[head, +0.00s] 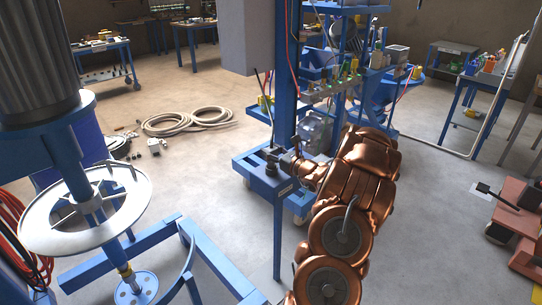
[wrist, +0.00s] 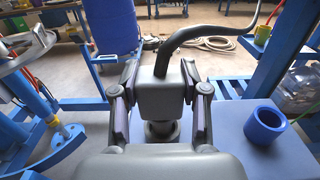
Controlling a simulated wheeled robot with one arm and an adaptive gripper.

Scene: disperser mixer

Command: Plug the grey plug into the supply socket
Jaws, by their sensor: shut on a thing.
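The grey plug (wrist: 162,92) is a blocky dark-grey body between the two fingers of my gripper (wrist: 160,84) in the wrist view. My gripper is shut on it from both sides. A thick black cable (wrist: 215,31) leaves the plug's top and curves up to the right. Below the plug is a dark round part (wrist: 161,131), apparently the supply socket, on a blue-grey top. Whether the plug is seated in it or just above it, I cannot tell. In the head view my gripper (head: 274,155) is small, over the blue stand (head: 262,181).
A blue ring-shaped cup (wrist: 265,122) stands on the same top, right of the plug. A blue post (head: 285,75) rises close behind my gripper. A clear bottle (head: 315,132) stands nearby. The mixer with its white ring (head: 40,236) is at left. Coiled hose (head: 190,121) lies on open floor.

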